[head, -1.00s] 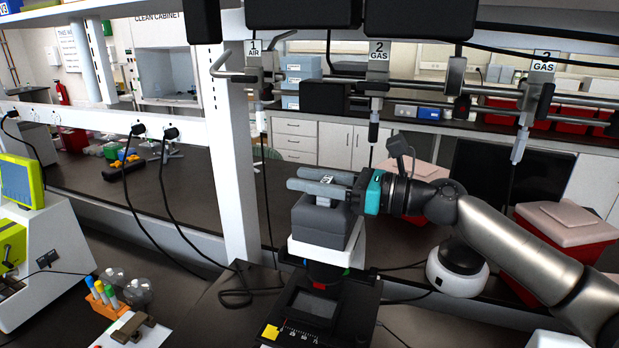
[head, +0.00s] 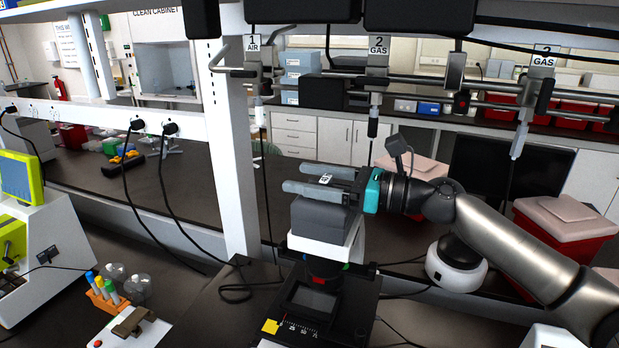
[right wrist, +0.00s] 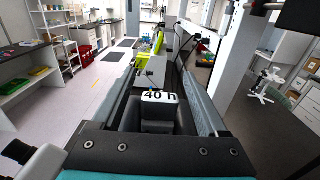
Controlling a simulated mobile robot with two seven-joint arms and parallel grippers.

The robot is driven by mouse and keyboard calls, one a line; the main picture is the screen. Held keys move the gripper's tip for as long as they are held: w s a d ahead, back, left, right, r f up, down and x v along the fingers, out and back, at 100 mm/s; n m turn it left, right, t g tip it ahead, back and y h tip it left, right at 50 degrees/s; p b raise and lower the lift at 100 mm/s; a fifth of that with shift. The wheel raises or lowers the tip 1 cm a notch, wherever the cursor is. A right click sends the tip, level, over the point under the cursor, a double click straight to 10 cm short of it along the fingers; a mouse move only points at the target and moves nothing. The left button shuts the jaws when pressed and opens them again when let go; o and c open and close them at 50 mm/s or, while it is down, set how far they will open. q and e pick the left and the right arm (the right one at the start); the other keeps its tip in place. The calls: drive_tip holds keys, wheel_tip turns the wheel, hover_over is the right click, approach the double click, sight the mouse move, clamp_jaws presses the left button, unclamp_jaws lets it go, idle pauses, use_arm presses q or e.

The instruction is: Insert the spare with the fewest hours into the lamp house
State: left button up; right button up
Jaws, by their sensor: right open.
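A grey box-shaped lamp house (head: 320,217) sits on top of the white-and-black instrument at the middle of the head view. A spare with a white top (head: 326,179) is at its top; in the right wrist view its label (right wrist: 160,96) reads "40 h". My right gripper (head: 294,179) is open, level, with one finger on either side of the spare's top. The fingers also show on both sides of it in the right wrist view (right wrist: 165,68). How deep the spare sits is hidden. My left gripper is not in view.
The instrument's black stage (head: 310,300) is below the lamp house. An orange rack with coloured tubes (head: 103,296) and clear bottles stand at the lower left, near a white machine (head: 45,250). A white post (head: 230,150) rises left of my gripper, and gas fittings hang above.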

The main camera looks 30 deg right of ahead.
drive_tip(key=shift+s+d, duration=0.1)
drive_tip(key=shift+s+d+f+b, duration=0.15)
drive_tip(key=shift+s+d+b, duration=0.15)
drive_tip(key=shift+s+d, duration=0.15)
drive_tip(key=b+v, duration=0.2)
drive_tip(key=v, duration=1.1)
drive_tip(key=shift+s+d+r, duration=0.2)
drive_tip(key=shift+s, duration=0.1)
idle(1.7)
